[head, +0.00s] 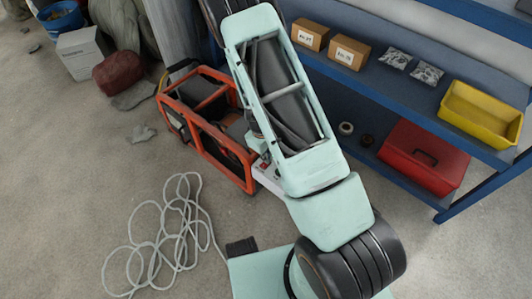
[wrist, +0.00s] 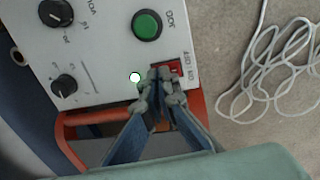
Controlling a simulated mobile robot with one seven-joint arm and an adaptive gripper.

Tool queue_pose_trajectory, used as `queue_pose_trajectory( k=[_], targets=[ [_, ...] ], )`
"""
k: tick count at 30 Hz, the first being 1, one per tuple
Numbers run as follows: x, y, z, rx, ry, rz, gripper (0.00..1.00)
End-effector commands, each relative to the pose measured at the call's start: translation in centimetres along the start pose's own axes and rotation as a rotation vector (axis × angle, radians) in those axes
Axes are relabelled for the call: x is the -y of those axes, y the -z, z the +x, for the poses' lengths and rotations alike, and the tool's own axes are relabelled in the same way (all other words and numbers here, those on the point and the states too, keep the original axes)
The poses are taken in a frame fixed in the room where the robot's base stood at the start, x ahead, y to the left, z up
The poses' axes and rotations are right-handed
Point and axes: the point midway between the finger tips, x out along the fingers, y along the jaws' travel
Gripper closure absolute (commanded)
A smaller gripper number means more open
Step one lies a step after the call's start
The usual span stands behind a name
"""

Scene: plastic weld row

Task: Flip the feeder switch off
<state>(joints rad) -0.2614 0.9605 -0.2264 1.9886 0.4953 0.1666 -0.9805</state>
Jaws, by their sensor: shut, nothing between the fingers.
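The grey control panel (wrist: 100,50) fills the upper left of the wrist view. A red switch (wrist: 176,67) sits at its right edge, partly hidden by my fingertips; which way it is set cannot be told. My gripper (wrist: 160,88) is shut and empty, its tips right at the switch's lower left side. Whether they touch it is unclear. In the head view a small part of the panel (head: 268,180) shows beside my arm, which hides the gripper and most of the panel.
A green button (wrist: 147,25), two black knobs, one the upper knob (wrist: 56,13), and a white round spot are on the panel. An orange frame (head: 205,140) carries the unit. A loose pale cable (head: 165,235) lies on the floor. Blue shelving (head: 400,95) stands at right.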

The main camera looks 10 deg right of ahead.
Motion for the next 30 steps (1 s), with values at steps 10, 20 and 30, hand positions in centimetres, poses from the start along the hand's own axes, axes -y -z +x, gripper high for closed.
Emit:
queue_pose_trajectory(
  k=[10,20,30],
  targets=[
    [-0.1,0.0,0.9,0.000,-0.001,0.001,1.00],
    [-0.2,0.0,1.5,-0.001,0.036,0.005,1.00],
    [-0.1,0.0,1.6,0.001,0.073,0.000,1.00]
  ],
)
